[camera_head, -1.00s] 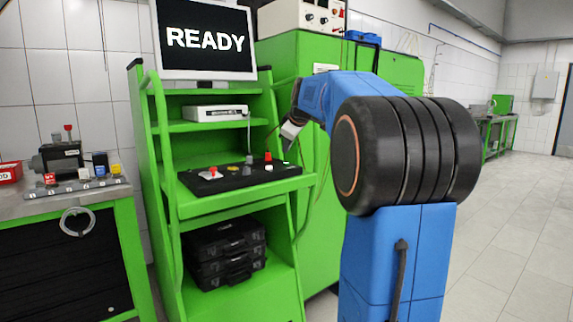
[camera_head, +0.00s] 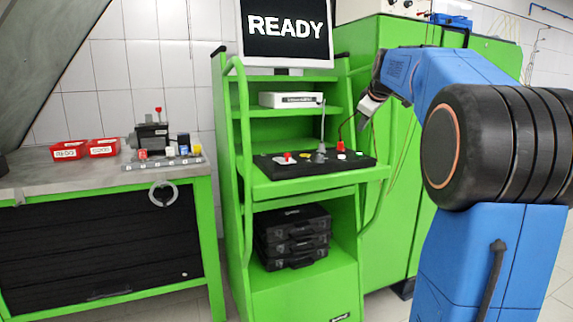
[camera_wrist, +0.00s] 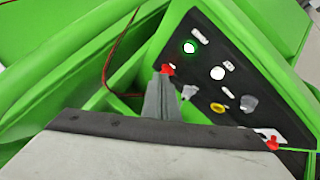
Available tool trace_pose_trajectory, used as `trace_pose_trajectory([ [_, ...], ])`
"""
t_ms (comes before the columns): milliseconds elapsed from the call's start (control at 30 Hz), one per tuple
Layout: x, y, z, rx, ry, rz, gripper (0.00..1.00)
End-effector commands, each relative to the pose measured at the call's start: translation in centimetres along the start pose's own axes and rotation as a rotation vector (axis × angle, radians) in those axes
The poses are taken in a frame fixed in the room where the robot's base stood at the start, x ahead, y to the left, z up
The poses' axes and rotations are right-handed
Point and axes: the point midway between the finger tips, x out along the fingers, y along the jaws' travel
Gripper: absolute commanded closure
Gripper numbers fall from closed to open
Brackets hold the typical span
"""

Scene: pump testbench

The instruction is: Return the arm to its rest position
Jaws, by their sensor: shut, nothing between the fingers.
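My arm reaches in from the right in the head view, with its blue forearm extended toward the green test bench. My gripper (camera_head: 364,122) is shut and empty, above the right end of the bench's black control panel (camera_head: 270,167). In the wrist view, the closed grey fingers of my gripper (camera_wrist: 160,95) point toward the same panel (camera_wrist: 235,75). A red tip shows right at the fingertips; I cannot tell whether they touch it.
The panel carries a lit green button (camera_wrist: 190,47), a yellow button (camera_wrist: 218,108) and several knobs. A screen (camera_head: 286,28) reading READY stands above. Black cases (camera_head: 292,238) sit on the lower shelf. A workbench (camera_head: 40,183) with red bins (camera_head: 69,151) stands at left.

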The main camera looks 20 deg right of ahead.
Motion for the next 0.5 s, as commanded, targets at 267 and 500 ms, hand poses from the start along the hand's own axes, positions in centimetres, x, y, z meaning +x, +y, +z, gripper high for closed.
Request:
trace_pose_trajectory([
  [267, -0.9, -3.0, -0.1, 0.024, -0.002, -0.023, 1.0],
  [500, -3.9, -14.2, 1.4, 0.127, -0.027, -0.109, 1.0],
])
